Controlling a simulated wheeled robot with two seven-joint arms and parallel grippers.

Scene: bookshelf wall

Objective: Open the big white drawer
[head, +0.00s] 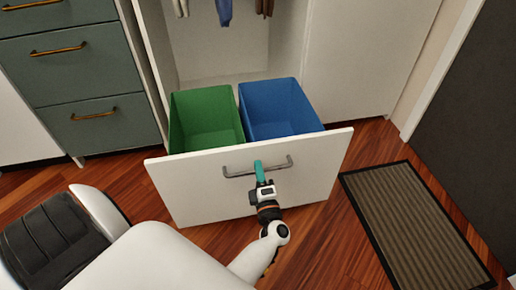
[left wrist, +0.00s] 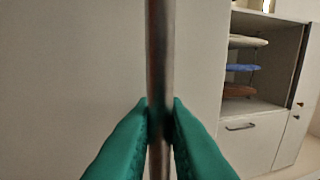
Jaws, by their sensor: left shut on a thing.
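The big white drawer (head: 200,190) is pulled well out of the white wardrobe in the head view. A green bin (head: 205,118) and a blue bin (head: 278,108) sit behind its front panel. A grey metal bar handle (head: 285,163) runs across the upper part of the panel. My left gripper (head: 259,168) has its teal fingers shut around the middle of this handle. In the left wrist view the fingers (left wrist: 160,110) close on the handle bar (left wrist: 159,50) from both sides. My right gripper is in neither view.
A grey-green drawer unit (head: 85,75) with brass handles stands at the left. A striped doormat (head: 415,225) lies on the wooden floor at the right, near a dark door (head: 475,100). Clothes hang inside the wardrobe. Wooden floor shows between the panel and mat.

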